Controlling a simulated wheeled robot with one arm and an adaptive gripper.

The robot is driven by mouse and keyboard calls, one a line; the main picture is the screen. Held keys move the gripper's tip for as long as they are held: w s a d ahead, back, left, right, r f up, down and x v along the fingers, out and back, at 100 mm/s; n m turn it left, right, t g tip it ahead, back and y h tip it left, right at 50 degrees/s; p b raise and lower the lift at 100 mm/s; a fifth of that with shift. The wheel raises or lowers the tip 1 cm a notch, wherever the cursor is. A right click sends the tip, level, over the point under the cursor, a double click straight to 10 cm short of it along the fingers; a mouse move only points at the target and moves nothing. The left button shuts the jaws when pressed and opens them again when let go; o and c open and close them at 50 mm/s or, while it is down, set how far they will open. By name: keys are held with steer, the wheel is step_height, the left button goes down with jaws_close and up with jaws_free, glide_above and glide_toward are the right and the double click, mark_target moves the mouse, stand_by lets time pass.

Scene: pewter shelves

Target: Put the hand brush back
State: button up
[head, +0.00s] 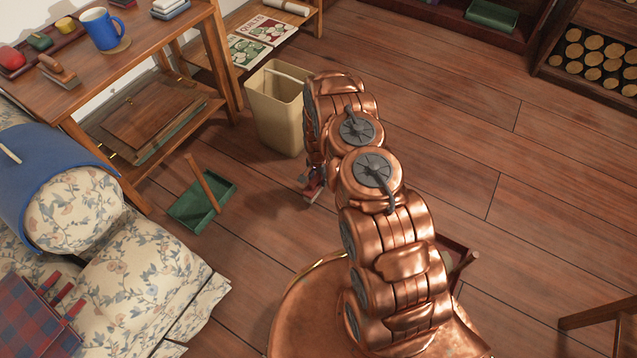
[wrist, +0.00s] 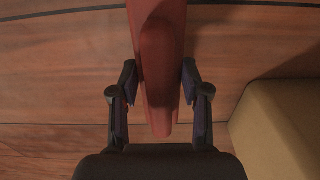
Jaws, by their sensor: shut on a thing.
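My gripper (wrist: 159,75) is shut on a long reddish-brown wooden piece (wrist: 158,30), which I take to be the hand brush by its handle. Its rounded end lies between the fingers, and the rest runs out of the top of the wrist view. Its bristles do not show there. In the head view my gripper (head: 315,180) is mostly hidden behind my copper arm, low beside the cream bin. A green dustpan (head: 188,212) with an upright wooden handle lies on the floor to the left of my gripper.
The cream bin (head: 275,118) stands just behind my gripper and shows at the right in the wrist view (wrist: 285,125). A wooden side table (head: 142,50) holds a blue mug (head: 103,30). A flowered armchair (head: 140,270) fills the lower left.

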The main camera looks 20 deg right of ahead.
mark_target(318, 182)
steer(key=shift+f+b, duration=0.5)
steer(key=shift+f, duration=0.9)
steer(key=shift+f, duration=0.15)
steer(key=o, duration=1)
